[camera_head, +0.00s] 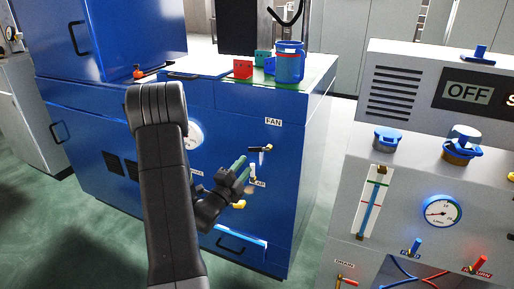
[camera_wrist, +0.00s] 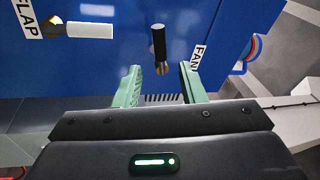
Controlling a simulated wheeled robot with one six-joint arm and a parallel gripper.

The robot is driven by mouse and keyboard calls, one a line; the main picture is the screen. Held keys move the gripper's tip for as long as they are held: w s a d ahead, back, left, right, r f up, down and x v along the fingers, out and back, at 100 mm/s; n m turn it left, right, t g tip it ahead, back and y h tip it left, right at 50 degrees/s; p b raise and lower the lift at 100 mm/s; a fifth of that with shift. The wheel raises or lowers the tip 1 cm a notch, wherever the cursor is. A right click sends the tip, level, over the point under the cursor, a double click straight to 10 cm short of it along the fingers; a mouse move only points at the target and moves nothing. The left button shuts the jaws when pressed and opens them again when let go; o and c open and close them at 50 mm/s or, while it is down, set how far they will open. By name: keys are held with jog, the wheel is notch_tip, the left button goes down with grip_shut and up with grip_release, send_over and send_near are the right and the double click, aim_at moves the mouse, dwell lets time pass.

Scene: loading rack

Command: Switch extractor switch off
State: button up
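The blue cabinet (camera_head: 290,165) carries a switch with a black lever (camera_head: 260,155) just below a FAN label (camera_head: 273,122). In the wrist view this black lever (camera_wrist: 158,42) with a brass base lies beside the FAN label (camera_wrist: 197,58). A second switch with a white lever (camera_wrist: 88,30) and brass base is beside the FLAP label (camera_wrist: 27,18). My gripper (camera_head: 243,172) has green fingers and is in front of the cabinet, below the FAN switch. In the wrist view my gripper (camera_wrist: 162,84) is open and empty, its fingers apart on either side of the black lever's line.
A grey console (camera_head: 400,160) with an OFF display, blue knobs and a gauge stands at right. Red, green and blue containers (camera_head: 288,66) sit on the cabinet top. A drawer with a handle (camera_head: 238,243) is low on the cabinet.

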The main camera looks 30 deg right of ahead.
aim_at(256, 151)
jog(key=p+x, duration=0.1)
jog(key=x, duration=0.8)
jog(key=shift+w+d, duration=0.2)
jog(key=shift+d, duration=0.05)
jog(key=shift+c, duration=0.5)
grip_shut()
